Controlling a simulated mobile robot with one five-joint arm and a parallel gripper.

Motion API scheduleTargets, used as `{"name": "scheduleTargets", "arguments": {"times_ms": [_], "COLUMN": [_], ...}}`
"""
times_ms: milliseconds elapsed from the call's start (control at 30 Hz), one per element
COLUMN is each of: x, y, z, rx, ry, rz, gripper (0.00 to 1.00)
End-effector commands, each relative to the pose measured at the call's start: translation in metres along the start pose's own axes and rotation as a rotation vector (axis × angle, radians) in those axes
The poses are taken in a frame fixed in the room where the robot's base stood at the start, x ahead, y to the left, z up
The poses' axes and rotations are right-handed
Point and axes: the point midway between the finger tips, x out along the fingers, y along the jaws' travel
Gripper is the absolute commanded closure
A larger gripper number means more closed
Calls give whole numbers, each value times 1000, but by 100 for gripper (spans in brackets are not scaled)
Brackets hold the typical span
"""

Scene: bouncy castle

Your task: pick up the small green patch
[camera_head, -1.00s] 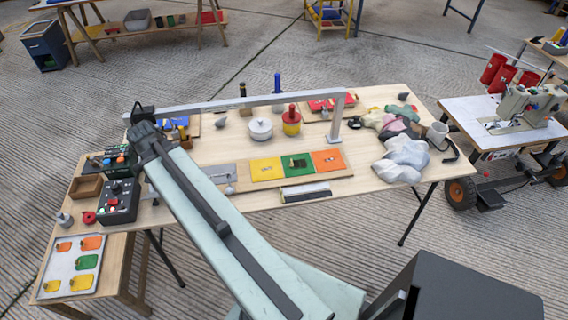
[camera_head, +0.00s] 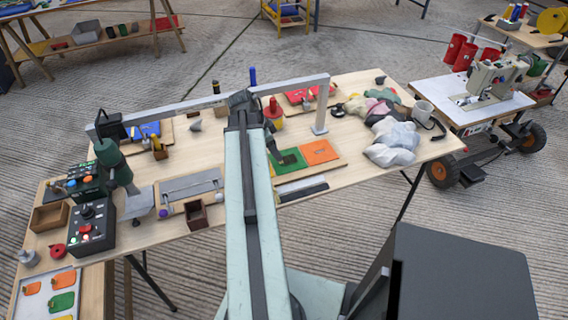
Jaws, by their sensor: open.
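A small green patch (camera_head: 62,302) lies on the white sheet (camera_head: 20,307) at the lower left, beside orange and yellow patches. A larger green panel (camera_head: 287,165) with a dark area on it lies on the table, left of an orange panel (camera_head: 320,152). My arm stands upright across the middle of the view. What looks like my gripper (camera_head: 273,147) shows just right of the arm, above or near the green panel and well away from the small patch. It is open; its fingers are small and partly hidden, and I see nothing held.
A black control box (camera_head: 88,230) and brown tray (camera_head: 48,216) stand near the patch sheet. White cloth bundles (camera_head: 392,142) lie at the right. Concrete floor is open in front.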

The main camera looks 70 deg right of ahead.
Motion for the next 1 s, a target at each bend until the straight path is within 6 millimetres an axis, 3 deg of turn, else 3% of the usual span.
{"name": "scheduleTargets", "arguments": {"times_ms": [167,400,667,833,1000], "x": [10,50,50,50,50], "y": [-2,-6,-6,-6,-6], "z": [3,6,4,4,4], "rx": [-4,-6,-7,-8,-8], "ry": [0,-1,-1,-1,-1], "rz": [-1,-1,-2,-2,-3], "gripper": [55,55,55,99,100]}}
